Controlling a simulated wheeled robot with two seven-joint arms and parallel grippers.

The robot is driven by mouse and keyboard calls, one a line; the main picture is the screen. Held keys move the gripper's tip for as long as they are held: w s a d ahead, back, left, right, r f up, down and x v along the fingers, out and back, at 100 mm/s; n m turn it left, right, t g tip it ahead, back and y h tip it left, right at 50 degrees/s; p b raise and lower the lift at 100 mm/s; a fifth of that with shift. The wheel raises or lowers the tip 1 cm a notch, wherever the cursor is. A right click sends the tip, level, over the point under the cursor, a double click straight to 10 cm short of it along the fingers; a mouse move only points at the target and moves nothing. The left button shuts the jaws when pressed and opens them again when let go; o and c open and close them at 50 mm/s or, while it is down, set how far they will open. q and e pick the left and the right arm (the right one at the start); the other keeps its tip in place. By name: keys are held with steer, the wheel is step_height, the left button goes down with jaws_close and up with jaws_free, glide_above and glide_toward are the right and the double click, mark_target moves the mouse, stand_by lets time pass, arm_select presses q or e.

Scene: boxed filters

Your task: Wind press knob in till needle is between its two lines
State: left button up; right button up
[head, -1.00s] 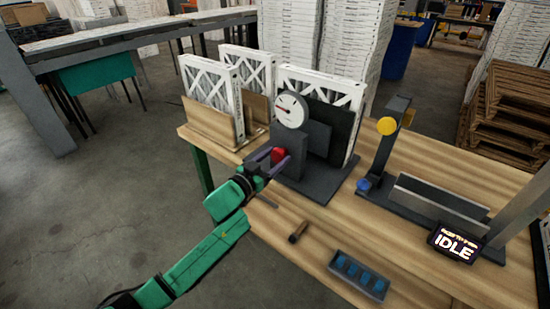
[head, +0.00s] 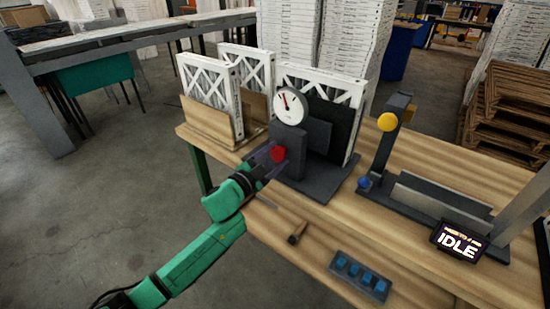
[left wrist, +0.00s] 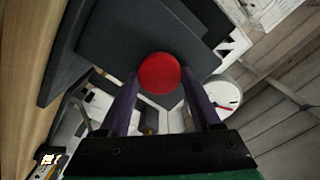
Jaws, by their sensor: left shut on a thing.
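The red press knob (head: 278,153) is on the front of the dark grey press (head: 290,150) on the wooden bench. My left gripper (head: 270,155) is shut on the knob, its purple fingers either side of it. In the left wrist view the round red knob (left wrist: 159,74) shows between the fingertips (left wrist: 160,85). The white dial (head: 290,107) sits on top of the press, its needle pointing up and slightly left. The dial also shows partly in the left wrist view (left wrist: 222,92). Its two lines are too small to make out. My right gripper is not in view.
White-framed filters (head: 210,88) stand in wooden holders behind the press, and another filter (head: 335,88) stands at it. A stand with a yellow knob (head: 387,122) and an IDLE display (head: 458,242) are at right.

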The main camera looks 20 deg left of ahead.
arm_select(q)
steer(key=shift+m, duration=0.6)
steer(key=o, duration=1.3)
steer(key=shift+o, duration=0.2)
steer(key=shift+f, duration=0.1)
steer(key=shift+s+a+f, duration=0.1)
steer(key=shift+s+a, duration=0.05)
steer(key=shift+s, duration=0.25)
steer(key=b+v, duration=0.3)
steer(key=v, duration=1)
steer(key=shift+s, duration=0.35)
steer(key=shift+a, duration=0.1)
